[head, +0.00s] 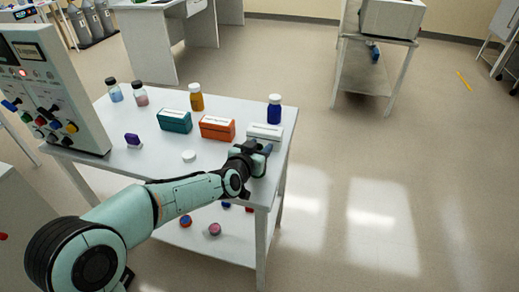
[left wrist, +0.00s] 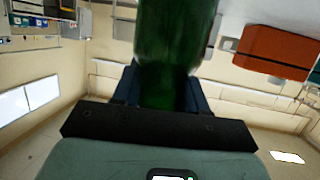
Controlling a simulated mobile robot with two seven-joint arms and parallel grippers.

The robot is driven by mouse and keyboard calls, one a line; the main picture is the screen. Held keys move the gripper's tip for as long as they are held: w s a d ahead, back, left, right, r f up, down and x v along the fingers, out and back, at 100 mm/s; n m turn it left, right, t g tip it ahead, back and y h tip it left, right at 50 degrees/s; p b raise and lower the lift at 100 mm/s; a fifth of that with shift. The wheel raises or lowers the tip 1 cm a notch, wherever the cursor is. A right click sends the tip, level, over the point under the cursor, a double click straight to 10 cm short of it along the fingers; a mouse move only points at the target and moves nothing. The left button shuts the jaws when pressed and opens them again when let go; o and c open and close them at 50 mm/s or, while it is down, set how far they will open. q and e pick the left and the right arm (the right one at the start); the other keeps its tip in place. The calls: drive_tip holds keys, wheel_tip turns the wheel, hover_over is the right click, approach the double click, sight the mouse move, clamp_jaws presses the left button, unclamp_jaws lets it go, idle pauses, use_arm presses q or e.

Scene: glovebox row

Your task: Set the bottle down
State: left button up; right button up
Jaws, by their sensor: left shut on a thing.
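My left gripper (head: 262,148) is at the right front part of the white table (head: 222,180), just in front of a white box. In the left wrist view, its fingers (left wrist: 160,92) are shut on a dark green bottle (left wrist: 172,40), one finger on each side. The bottle runs out of the top of that view, so its far end is hidden. In the head view I cannot make the bottle out, and I cannot tell whether it touches the table. My right gripper is in neither view.
Orange box (head: 217,128), teal box (head: 174,121) and white box (head: 265,132) stand on the table. Blue bottle (head: 274,109) and amber bottle (head: 196,98) stand behind. A control panel (head: 55,90) stands at the left edge.

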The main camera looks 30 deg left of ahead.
use_arm(q)
drive_tip(key=o, duration=1.1)
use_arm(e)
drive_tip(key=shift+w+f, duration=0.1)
use_arm(q)
drive_tip(key=shift+s+r, duration=0.25)
drive_tip(key=shift+s, duration=0.1)
drive_tip(key=v, duration=1.1)
drive_tip(key=shift+s+p, duration=0.15)
drive_tip(key=shift+p, duration=0.25)
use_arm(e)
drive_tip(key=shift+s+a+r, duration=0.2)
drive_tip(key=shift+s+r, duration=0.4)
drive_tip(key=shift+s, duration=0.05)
use_arm(q)
drive_tip(key=shift+d+f, duration=0.1)
